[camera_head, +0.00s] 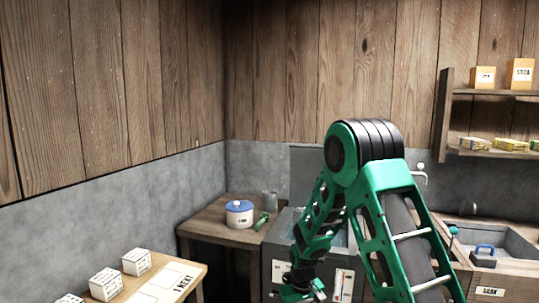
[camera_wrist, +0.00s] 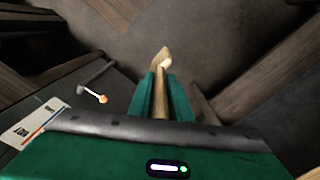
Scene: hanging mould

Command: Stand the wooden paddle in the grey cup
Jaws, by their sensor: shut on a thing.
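The wooden paddle (camera_wrist: 161,62) is between the two green fingers of my gripper (camera_wrist: 164,88) in the wrist view, and it points away from the camera beyond the fingertips. My gripper is shut on it. In the head view my gripper (camera_head: 302,291) is low, in front of the grey vat, and I cannot make out the paddle there. The grey cup (camera_head: 270,202) stands upright at the back right of the wooden side table, behind and left of my gripper. The cup is not in the wrist view.
The side table (camera_head: 208,228) also holds a white pot with a blue lid (camera_head: 239,213) and a green object (camera_head: 262,220). The grey vat (camera_head: 286,221) stands right of it. A lever with an orange knob (camera_wrist: 102,99) is left of my fingers. White blocks (camera_head: 136,262) stand front left.

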